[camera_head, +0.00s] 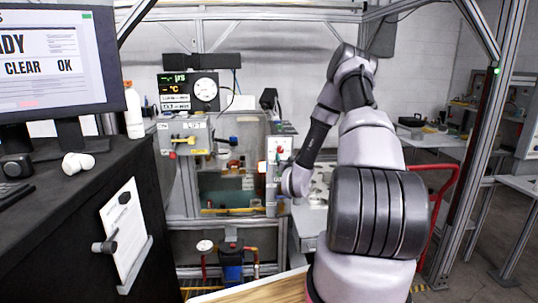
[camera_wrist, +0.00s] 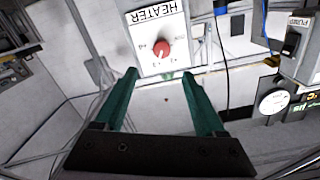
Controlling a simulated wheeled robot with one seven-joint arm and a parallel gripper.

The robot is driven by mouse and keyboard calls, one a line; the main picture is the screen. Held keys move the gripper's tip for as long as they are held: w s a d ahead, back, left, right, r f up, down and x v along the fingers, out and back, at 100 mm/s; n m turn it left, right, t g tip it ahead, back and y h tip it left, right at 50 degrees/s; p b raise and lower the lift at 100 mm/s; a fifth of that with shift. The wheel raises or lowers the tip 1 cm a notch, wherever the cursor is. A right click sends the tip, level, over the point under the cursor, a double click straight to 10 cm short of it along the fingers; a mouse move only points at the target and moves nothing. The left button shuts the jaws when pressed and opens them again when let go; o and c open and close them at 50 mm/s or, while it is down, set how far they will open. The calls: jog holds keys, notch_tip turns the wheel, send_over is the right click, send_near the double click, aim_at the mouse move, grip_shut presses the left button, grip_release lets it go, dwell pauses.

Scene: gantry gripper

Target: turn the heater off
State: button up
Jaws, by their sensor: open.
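The heater box (camera_wrist: 184,27) is a white panel with a black HEATER label, upside down in the wrist view. Its round red knob (camera_wrist: 161,48) has a pale pointer line and scale marks around it. My gripper (camera_wrist: 160,76) is open, its two green fingers on either side of the knob's line but short of it, with nothing between them. In the head view the heater box (camera_head: 287,145) stands at the right of the bench rig, with its red knob (camera_head: 280,150). My arm's wrist is just in front and to the right of it; the fingers are hard to make out there.
A PUMP switch box (camera_wrist: 292,42) and a round gauge (camera_wrist: 272,102) sit at the right in the wrist view. The rig also has a display with a dial gauge (camera_head: 205,90) and a water tank (camera_head: 225,190). A dark desk with a monitor (camera_head: 62,65) is at left.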

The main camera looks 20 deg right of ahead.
aim_at(281, 150)
jog(key=x, duration=1)
jog(key=shift+w+a+f, duration=0.1)
jog(key=shift+w, duration=0.25)
grip_shut()
